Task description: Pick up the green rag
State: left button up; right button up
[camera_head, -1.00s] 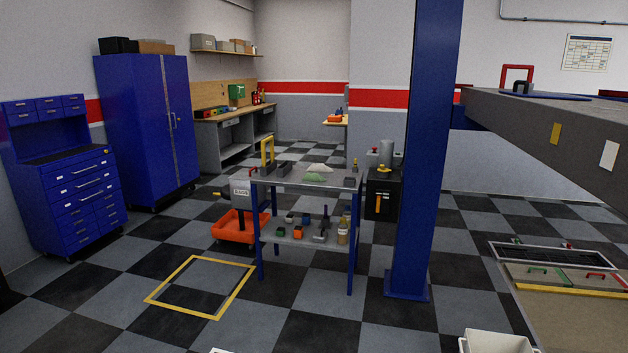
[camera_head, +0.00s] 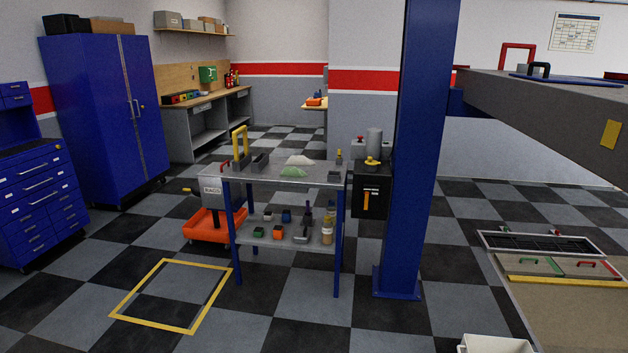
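A green rag (camera_head: 293,173) lies in a low heap on the top shelf of the grey two-tier cart (camera_head: 262,178) with blue legs. A white rag (camera_head: 300,160) lies just behind it. Grey bins and a yellow handle stand to its left on the same shelf, and a small yellow-topped item stands to its right. Neither of my grippers is in view.
A blue lift post (camera_head: 405,160) stands right of the cart, beside a black cabinet (camera_head: 371,190). An orange tray (camera_head: 205,228) sits behind the cart's left side. A yellow floor frame (camera_head: 150,322) lies front left. The checkered floor before the cart is clear.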

aim_at(290, 171)
jog(key=i+j+u, duration=0.1)
jog(key=i+u, duration=0.35)
jog(key=i, duration=1.5)
jog(key=i+z, duration=0.2)
jog(key=i, duration=0.25)
jog(key=i+j+z, duration=0.15)
jog(key=i, duration=0.25)
jog(key=i+j+z, duration=0.2)
jog(key=i, duration=0.25)
jog(key=i+j+z, duration=0.15)
jog(key=i, duration=0.25)
jog(key=i+j+z, duration=0.45)
jog(key=i+j, duration=0.1)
jog(key=j, duration=0.05)
